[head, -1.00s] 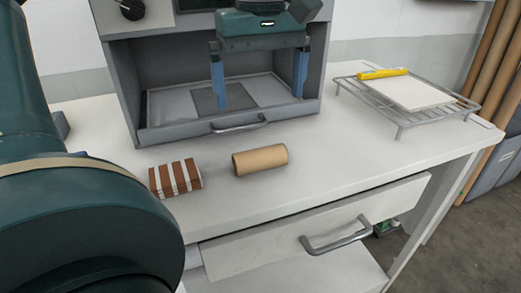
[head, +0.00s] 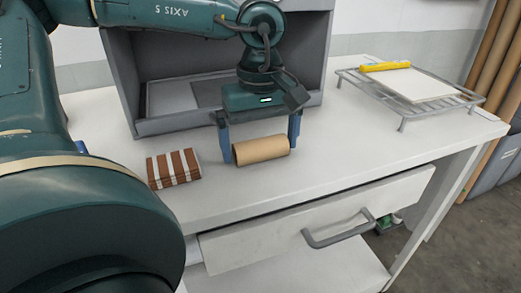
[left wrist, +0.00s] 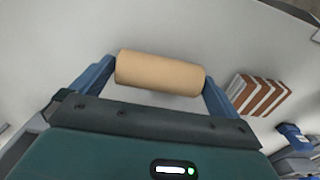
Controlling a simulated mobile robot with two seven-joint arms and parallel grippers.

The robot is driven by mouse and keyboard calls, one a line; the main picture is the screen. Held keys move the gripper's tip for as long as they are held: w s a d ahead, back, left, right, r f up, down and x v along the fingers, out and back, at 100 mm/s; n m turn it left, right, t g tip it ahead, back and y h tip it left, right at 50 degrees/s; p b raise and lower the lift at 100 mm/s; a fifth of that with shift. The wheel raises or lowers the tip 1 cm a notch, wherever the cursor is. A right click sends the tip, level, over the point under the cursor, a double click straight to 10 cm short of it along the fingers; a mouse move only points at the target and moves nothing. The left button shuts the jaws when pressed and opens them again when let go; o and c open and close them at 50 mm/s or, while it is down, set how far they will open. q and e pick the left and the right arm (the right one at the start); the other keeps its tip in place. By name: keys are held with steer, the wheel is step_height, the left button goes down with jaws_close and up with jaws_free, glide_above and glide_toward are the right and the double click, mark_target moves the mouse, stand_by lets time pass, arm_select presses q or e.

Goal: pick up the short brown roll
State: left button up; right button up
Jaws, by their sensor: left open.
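The short brown roll (head: 262,150) lies on its side on the white bench top, near the front edge. My left gripper (head: 260,142) is over it, pointing down and open. One blue finger stands by each end of the roll. In the left wrist view the roll (left wrist: 160,73) lies lengthwise between the two fingers of the left gripper (left wrist: 158,80). Its ends are close to both fingers; I cannot tell whether they touch.
A brown-and-white striped block (head: 173,168) lies left of the roll. The open-fronted grey press housing (head: 115,80) stands behind. A wire rack (head: 405,118) with a white sheet (head: 425,85) and yellow tool (head: 385,66) stands right. Below, a drawer (head: 320,222) sticks out. Bench between roll and rack is clear.

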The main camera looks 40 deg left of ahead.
arm_select(q)
steer(key=shift+c, duration=0.2)
steer(key=c, duration=0.8)
steer(key=shift+o, duration=0.2)
